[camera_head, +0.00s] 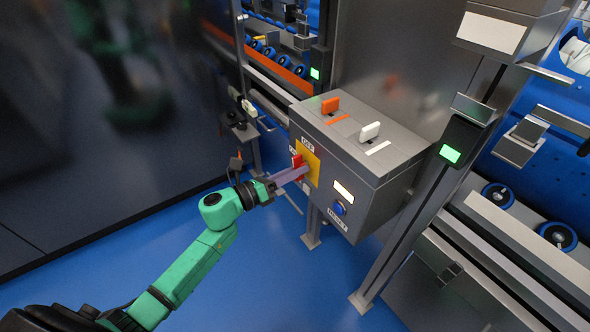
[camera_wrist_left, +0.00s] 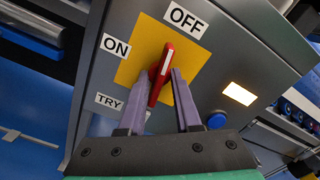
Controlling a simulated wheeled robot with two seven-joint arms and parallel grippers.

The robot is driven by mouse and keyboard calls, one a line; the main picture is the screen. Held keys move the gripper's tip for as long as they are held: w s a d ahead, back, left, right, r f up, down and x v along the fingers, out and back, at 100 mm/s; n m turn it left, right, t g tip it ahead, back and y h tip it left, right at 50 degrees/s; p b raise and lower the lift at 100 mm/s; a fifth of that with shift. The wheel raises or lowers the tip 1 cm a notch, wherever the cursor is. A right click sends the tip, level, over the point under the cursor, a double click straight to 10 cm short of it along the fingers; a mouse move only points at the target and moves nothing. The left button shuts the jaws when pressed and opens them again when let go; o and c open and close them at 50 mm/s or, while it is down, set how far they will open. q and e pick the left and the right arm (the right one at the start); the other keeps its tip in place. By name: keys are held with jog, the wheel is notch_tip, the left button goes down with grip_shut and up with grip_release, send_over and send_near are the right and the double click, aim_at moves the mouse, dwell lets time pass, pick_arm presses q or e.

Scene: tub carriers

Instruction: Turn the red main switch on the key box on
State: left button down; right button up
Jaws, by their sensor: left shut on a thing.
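The grey key box (camera_head: 372,212) stands in the middle of the head view. Its front has a yellow plate (camera_head: 312,165) with the red main switch (camera_head: 297,161) on it. In the left wrist view the red switch (camera_wrist_left: 160,78) is a narrow handle, its upper end pointing roughly toward the OFF label (camera_wrist_left: 185,18). The ON label (camera_wrist_left: 115,46) is to its left, TRY (camera_wrist_left: 109,101) lower left. My left gripper (camera_head: 297,173) has its purple fingers on either side of the red handle, shut on it. My right gripper is not in view.
An orange key (camera_head: 330,105) and a white key (camera_head: 370,131) stand on the box's top. A lit panel (camera_head: 344,191) and a blue button (camera_head: 339,208) are right of the switch. A grey post with a green light (camera_head: 450,153) stands to the right. Blue floor (camera_head: 270,270) is clear below.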

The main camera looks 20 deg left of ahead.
pick_arm(q)
jog(key=n+p, duration=0.1)
jog(key=n, duration=0.3)
jog(key=shift+r+p, duration=0.15)
jog(key=shift+p, duration=0.15)
jog(key=n+p, duration=0.1)
jog(key=n, duration=0.3)
jog(key=shift+p, duration=0.35)
jog(key=n+p, duration=0.2)
jog(key=n, duration=0.3)
jog(key=shift+r, duration=0.15)
jog(key=shift+n+p, duration=0.75)
jog(key=shift+n, duration=0.55)
jog(key=c, duration=0.6)
grip_release()
jog(key=shift+s, duration=0.15)
